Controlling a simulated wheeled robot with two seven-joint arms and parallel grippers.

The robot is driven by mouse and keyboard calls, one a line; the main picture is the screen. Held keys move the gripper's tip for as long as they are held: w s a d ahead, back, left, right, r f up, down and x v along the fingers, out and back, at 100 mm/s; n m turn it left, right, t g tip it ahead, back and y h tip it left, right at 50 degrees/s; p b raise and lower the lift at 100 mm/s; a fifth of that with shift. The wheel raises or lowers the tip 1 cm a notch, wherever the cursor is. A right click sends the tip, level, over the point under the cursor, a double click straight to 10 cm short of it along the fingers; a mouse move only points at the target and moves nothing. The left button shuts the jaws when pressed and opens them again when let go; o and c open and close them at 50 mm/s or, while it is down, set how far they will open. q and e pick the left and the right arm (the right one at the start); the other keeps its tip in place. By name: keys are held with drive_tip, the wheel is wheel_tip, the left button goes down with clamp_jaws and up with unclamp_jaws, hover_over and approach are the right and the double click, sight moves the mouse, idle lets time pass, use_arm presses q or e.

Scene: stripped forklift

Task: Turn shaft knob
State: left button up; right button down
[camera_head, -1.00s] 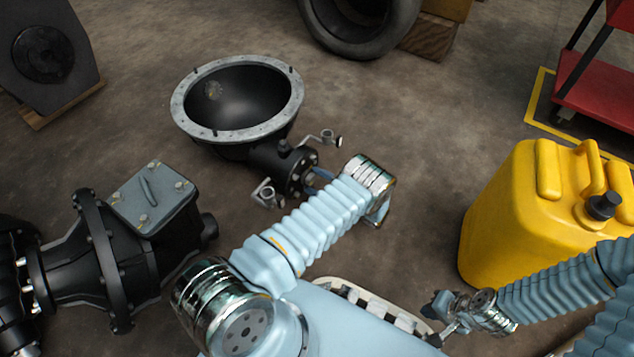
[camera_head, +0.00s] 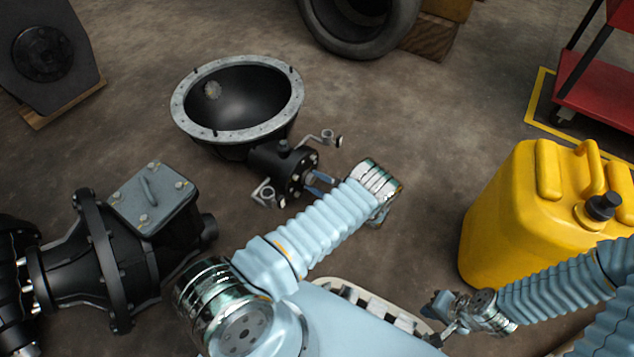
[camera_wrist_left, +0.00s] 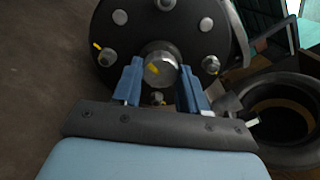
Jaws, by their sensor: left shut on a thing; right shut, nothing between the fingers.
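The shaft knob (camera_wrist_left: 159,69) is a round silver end with a yellow mark, at the centre of a dark bolted flange (camera_wrist_left: 158,28) in the left wrist view. My left gripper (camera_wrist_left: 157,84) has its blue fingers on either side of the knob, shut on it. In the head view the left gripper (camera_head: 316,183) reaches the flange on the black bell-shaped housing (camera_head: 275,160) from the right; the knob itself is hard to make out there. My right gripper (camera_head: 437,318) is shut and empty at the lower right, away from the housing.
Two metal brackets, one upper (camera_head: 328,138) and one lower (camera_head: 264,193), stick out beside the flange. A yellow jerrycan (camera_head: 505,220) stands near my right arm. A black gearbox part (camera_head: 140,250) lies at left. A tyre (camera_head: 360,30) is at the back. Bare floor lies between.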

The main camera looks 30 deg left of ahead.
use_arm(q)
drive_tip(key=o, duration=1.1)
drive_tip(key=shift+c, duration=0.2)
drive_tip(key=d, duration=0.9)
drive_tip(key=s+d, duration=0.1)
drive_tip(key=d, duration=0.3)
drive_tip(key=shift+s+d, duration=0.1)
drive_tip(key=shift+d, duration=0.3)
